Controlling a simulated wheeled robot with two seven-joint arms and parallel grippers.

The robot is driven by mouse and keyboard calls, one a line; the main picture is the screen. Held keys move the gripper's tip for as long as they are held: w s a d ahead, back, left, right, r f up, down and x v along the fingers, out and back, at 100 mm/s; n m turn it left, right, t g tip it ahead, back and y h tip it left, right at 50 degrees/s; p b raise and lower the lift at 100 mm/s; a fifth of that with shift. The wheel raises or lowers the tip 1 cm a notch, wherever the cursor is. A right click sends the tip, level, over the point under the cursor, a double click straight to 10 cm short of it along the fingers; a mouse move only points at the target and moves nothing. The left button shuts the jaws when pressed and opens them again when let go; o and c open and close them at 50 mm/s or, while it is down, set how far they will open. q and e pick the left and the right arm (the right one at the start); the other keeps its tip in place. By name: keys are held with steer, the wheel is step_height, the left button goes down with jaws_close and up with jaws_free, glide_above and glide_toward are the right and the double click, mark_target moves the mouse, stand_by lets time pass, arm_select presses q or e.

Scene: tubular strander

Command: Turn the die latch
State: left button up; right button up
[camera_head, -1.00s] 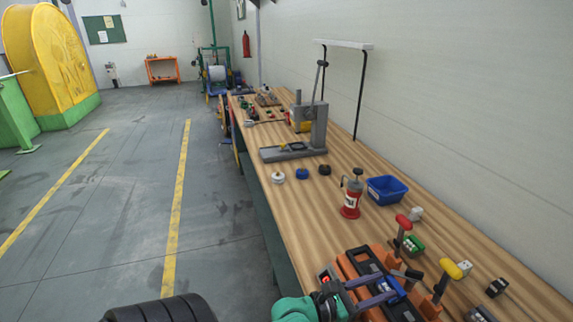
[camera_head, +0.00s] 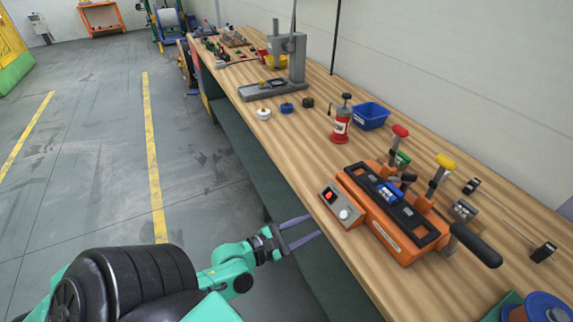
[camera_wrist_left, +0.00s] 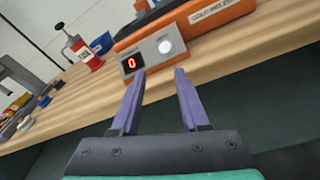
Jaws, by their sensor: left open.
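The orange cold welder (camera_head: 400,243) stands on the wooden bench at the right in the head view. It carries a red-knobbed lever (camera_head: 399,131), a yellow-knobbed lever (camera_head: 444,162), a small black lever (camera_head: 407,179) and a long black handle (camera_head: 475,245). I cannot tell for sure which part is the die latch. My left gripper (camera_head: 314,226) is open and empty, just off the bench's front edge, beside the welder's control box (camera_head: 340,205). In the left wrist view, the open fingers (camera_wrist_left: 158,76) point toward this box with its red display. My right gripper is out of view.
A red pump bottle (camera_head: 341,125) and a blue bin (camera_head: 370,116) stand behind the welder. A grey press (camera_head: 288,62) stands farther along. Small black-and-grey blocks (camera_head: 471,186) lie to the right. The wooden bench edge (camera_wrist_left: 60,112) lies close to the left fingers.

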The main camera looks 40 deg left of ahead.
arm_select(q)
steer(key=shift+s+a+f+m, duration=0.2)
steer(key=shift+s+a+f, duration=0.1)
steer(key=shift+f, duration=0.15)
steer(key=shift+s+a+f+m, duration=0.2)
steer(key=shift+a+f, duration=0.05)
steer(key=shift+f, duration=0.2)
